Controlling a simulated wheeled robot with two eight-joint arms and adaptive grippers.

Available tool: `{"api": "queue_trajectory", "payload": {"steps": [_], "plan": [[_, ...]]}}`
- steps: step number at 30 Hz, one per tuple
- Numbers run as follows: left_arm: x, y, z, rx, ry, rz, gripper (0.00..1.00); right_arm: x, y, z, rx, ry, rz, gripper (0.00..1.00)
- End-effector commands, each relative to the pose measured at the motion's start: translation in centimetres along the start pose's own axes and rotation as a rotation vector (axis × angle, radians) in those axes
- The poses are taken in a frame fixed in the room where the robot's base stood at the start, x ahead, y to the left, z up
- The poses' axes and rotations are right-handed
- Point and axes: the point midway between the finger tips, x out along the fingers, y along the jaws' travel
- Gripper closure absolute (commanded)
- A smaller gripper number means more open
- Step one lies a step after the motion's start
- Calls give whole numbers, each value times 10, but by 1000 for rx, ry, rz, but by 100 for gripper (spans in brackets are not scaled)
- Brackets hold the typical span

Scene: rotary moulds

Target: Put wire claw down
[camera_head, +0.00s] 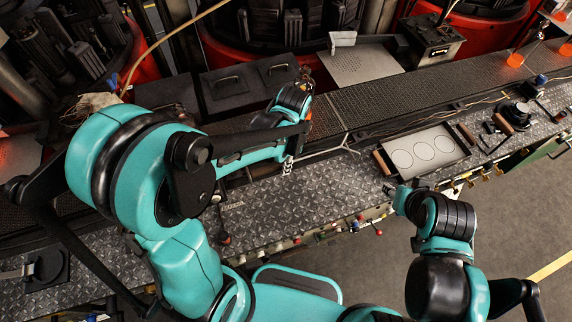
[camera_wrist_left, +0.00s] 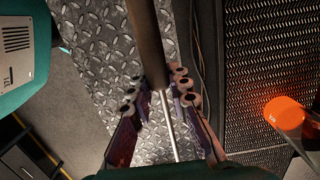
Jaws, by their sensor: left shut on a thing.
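The wire claw is a thin pale metal rod (camera_head: 322,155) that forks into a Y at its right end in the head view. In the left wrist view its dark brown handle (camera_wrist_left: 146,42) runs between the fingers, and its thin metal rod (camera_wrist_left: 169,125) continues downward. My left gripper (camera_head: 289,164) is over the diamond-plate bench and is shut on the claw's handle; its fingers flank it in the wrist view (camera_wrist_left: 160,90). Whether the claw touches the bench is unclear. My right gripper (camera_head: 391,190) is at the bench's front edge, small, its fingers unclear.
The diamond-plate bench (camera_head: 255,215) has bare room in front of the claw. A tray with three circles (camera_head: 423,151) lies to the right. A dark textured conveyor (camera_head: 420,95) runs behind. Black lidded boxes (camera_head: 228,90) stand behind my left gripper. An orange cylinder (camera_wrist_left: 284,113) shows in the wrist view.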

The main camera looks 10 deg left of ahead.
Motion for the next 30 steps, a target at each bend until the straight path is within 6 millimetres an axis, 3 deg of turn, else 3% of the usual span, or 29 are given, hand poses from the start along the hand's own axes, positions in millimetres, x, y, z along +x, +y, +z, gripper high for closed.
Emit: {"api": "queue_trajectory", "payload": {"steps": [3, 7, 11, 18, 29, 30], "plan": [[14, -21, -9, -2, 0, 0, 100, 5, 0, 3, 0, 0, 0, 60], [19, -31, -13, -1, 0, 0, 100, 6, 0, 4, 0, 0, 0, 60], [27, -33, -14, -1, 0, 0, 100, 8, 0, 5, 0, 0, 0, 60], [60, -33, -18, -1, 0, 0, 100, 16, 0, 11, 0, 0, 0, 60], [63, -32, -18, -1, 0, 0, 100, 18, 0, 13, 0, 0, 0, 60], [63, -32, -18, -1, 0, 0, 77, 18, 0, 13, 0, 0, 0, 60]]}}
